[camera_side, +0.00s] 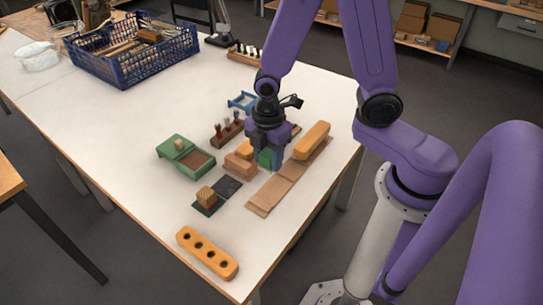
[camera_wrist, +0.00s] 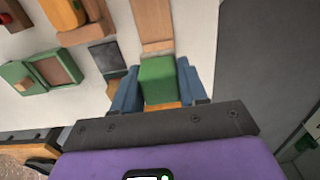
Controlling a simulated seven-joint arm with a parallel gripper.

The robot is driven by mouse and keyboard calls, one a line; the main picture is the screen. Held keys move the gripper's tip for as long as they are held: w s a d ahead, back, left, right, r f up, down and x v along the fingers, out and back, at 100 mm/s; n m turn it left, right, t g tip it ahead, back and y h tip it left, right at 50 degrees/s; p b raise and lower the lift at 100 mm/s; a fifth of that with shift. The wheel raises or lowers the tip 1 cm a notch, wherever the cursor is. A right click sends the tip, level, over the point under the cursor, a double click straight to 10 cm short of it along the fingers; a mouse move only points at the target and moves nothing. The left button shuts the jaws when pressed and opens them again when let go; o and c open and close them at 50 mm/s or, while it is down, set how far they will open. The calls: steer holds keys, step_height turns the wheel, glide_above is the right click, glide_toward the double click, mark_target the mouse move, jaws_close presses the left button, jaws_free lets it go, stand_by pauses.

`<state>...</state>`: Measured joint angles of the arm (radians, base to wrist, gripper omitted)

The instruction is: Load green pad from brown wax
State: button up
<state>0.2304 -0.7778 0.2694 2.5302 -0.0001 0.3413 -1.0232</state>
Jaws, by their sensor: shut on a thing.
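My gripper (camera_side: 268,150) is shut on a green pad block (camera_side: 264,159) and holds it near the left edge of a long wooden board (camera_side: 272,190). In the wrist view the green pad (camera_wrist: 158,78) sits between my two blue fingers (camera_wrist: 158,92), with an orange-brown part showing at its near end. Whether the pad touches anything below cannot be told. The brown wax (camera_side: 196,160) lies in an open green tin (camera_side: 175,158) to the left, apart from my gripper. It also shows in the wrist view (camera_wrist: 53,71).
An orange bar (camera_side: 311,140) lies on the board. A wooden block (camera_side: 240,165) stands left of my gripper. Dark pads (camera_side: 228,187), a holed orange bar (camera_side: 207,251), a dark red rack (camera_side: 228,134) and a blue basket (camera_side: 135,68) are around.

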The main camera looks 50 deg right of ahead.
steer(key=w+a+f, duration=0.1)
steer(key=w+a, duration=0.2)
steer(key=w, duration=1)
glide_toward(196, 161)
steer(key=shift+f, duration=2.65)
steer(key=shift+f, duration=0.5)
step_height(196, 161, up, 7)
stand_by(0.3)
stand_by(0.4)
